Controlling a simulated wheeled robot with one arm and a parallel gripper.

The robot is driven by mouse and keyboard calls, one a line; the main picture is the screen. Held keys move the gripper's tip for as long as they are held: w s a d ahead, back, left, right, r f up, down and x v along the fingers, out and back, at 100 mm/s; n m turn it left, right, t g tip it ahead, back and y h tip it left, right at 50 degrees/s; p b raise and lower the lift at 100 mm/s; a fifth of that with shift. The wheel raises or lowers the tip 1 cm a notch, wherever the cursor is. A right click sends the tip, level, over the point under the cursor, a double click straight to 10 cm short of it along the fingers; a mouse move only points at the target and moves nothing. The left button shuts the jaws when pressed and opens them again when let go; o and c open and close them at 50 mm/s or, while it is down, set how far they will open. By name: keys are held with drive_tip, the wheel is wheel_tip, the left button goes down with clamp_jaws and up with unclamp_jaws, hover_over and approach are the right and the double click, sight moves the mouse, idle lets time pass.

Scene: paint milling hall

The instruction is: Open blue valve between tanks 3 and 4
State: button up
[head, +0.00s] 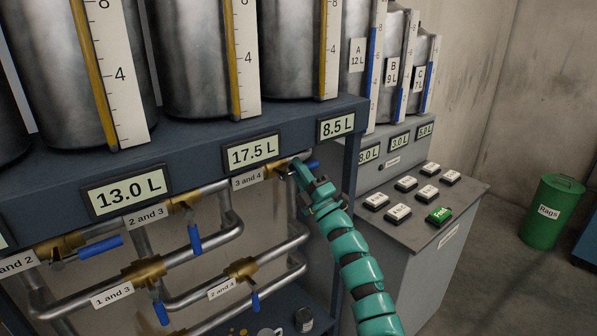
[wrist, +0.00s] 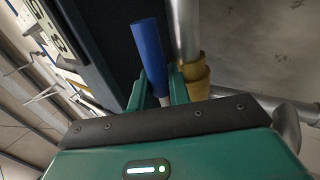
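The "3 and 4" label (head: 248,180) sits on the top right pipe, under the 17.5 L display. The brass valve body (head: 284,169) is to its right, and its blue handle (head: 313,164) points right, roughly along the pipe. My gripper (head: 297,168) is at this valve and partly covers it. In the wrist view, the blue handle (wrist: 149,48) lies between my two green fingers (wrist: 160,88), nearly parallel to the grey pipe, with the brass fitting (wrist: 195,75) beside it. I cannot tell whether the fingers press on the handle.
Other blue handles hang close by: "2 and 3" (head: 194,238), "2 and 4" (head: 255,302) and "1 and 3" (head: 160,313). A grey console (head: 415,245) with several buttons, one green (head: 439,215), stands right of my arm. A green rags bin (head: 550,212) is farther right.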

drive_tip(key=o, duration=0.4)
drive_tip(key=b+v, duration=0.4)
drive_tip(key=v, duration=1.3)
drive_tip(key=shift+s, duration=0.2)
drive_tip(key=shift+s, duration=0.1)
